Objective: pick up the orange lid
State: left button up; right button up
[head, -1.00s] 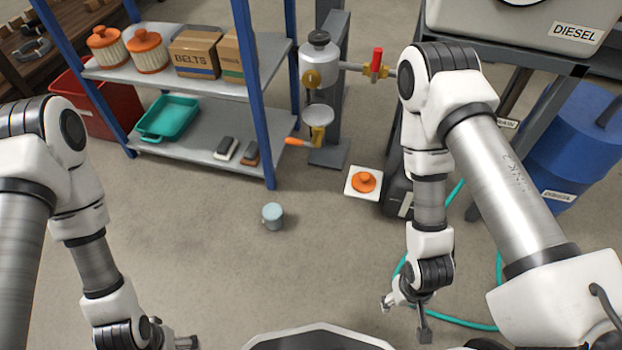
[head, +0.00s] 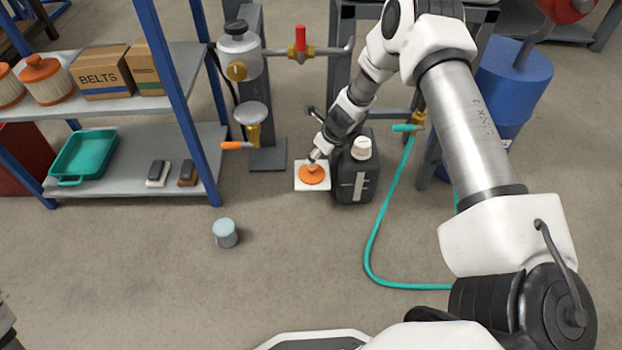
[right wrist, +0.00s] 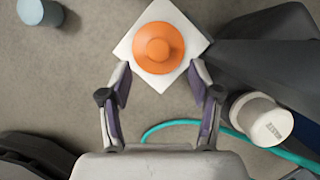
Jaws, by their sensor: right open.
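The orange lid (head: 313,175) is round with a raised knob and lies on a white square pad (head: 300,186) on the floor. In the right wrist view the lid (right wrist: 158,47) sits on the pad (right wrist: 128,49) just beyond my fingertips. My right gripper (right wrist: 158,80) is open, with its two fingers apart and nothing between them. In the head view my right arm reaches down to the lid from above and behind, and its fingers partly cover it. I cannot tell whether they touch it. My left gripper is out of view.
A dark jug with a white cap (head: 362,147) stands close to the right of the pad. A teal hose (head: 368,240) curves over the floor. A small grey-blue cup (head: 225,233) stands to the left. A blue-posted shelf (head: 205,140) is farther left.

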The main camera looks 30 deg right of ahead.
aim_at(312, 170)
jog(key=b+x, duration=0.3)
jog(key=x, duration=0.4)
jog(key=shift+s+a+f+b, duration=0.1)
jog(key=shift+f+b, duration=0.1)
jog(key=shift+b, duration=0.2)
jog(key=shift+r, duration=0.15)
jog(key=c, duration=1.1)
jog(key=shift+r, duration=0.1)
